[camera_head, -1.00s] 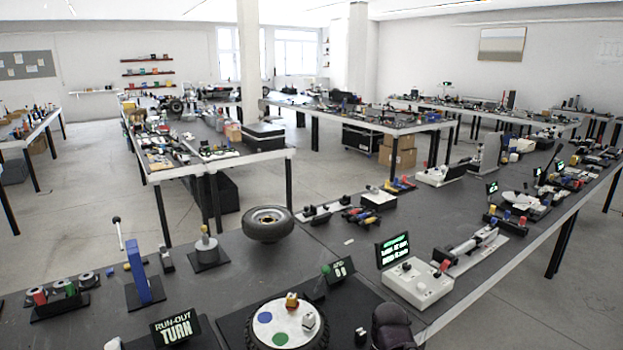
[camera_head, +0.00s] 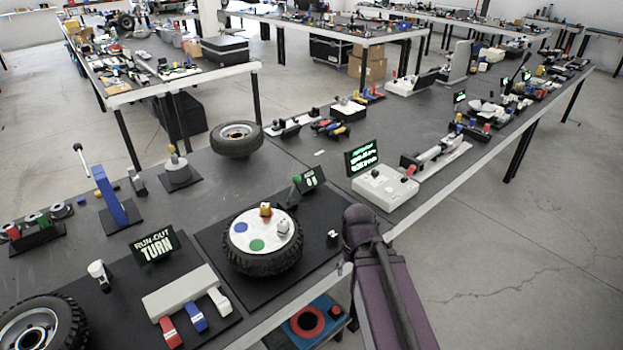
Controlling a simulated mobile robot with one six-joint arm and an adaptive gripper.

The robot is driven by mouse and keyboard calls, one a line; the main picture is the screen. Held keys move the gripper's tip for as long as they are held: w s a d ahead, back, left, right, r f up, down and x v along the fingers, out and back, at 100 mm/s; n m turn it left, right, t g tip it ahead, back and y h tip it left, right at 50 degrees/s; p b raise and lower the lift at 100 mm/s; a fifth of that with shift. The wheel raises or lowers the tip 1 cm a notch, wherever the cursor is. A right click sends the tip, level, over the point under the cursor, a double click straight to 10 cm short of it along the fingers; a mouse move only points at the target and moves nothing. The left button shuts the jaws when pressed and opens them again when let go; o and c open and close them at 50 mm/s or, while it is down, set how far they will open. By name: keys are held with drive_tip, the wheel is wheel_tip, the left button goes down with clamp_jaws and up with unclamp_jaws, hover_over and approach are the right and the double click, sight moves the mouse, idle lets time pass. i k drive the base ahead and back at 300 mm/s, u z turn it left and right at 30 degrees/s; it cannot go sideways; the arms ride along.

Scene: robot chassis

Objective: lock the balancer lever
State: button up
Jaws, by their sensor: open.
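A black tyre (camera_head: 262,262) lies flat on a dark mat, with a white disc (camera_head: 240,242) on top bearing blue and green spots and small blocks. Behind it a short lever with a green knob (camera_head: 297,180) stands beside a small lit display (camera_head: 311,179). A tall blue post (camera_head: 108,194) with a thin rod and white ball stands on a black base at the left. I cannot tell which of these is the balancer lever or whether it is locked. My dark arm shows at the lower right; its gripper is not visible.
A sign reading RUN-OUT TURN (camera_head: 157,246) stands left of the tyre. A block with red, blue and white levers (camera_head: 180,292) lies in front. Another tyre (camera_head: 237,139) lies behind. A white box with a screen (camera_head: 385,188) stands right. Bare tabletop lies between them.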

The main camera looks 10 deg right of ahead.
sight(297, 179)
drive_tip(key=z, duration=0.05)
drive_tip(key=k, duration=0.65)
drive_tip(key=z, duration=0.2)
drive_tip(key=i, duration=1.5)
drive_tip(key=u, duration=0.65)
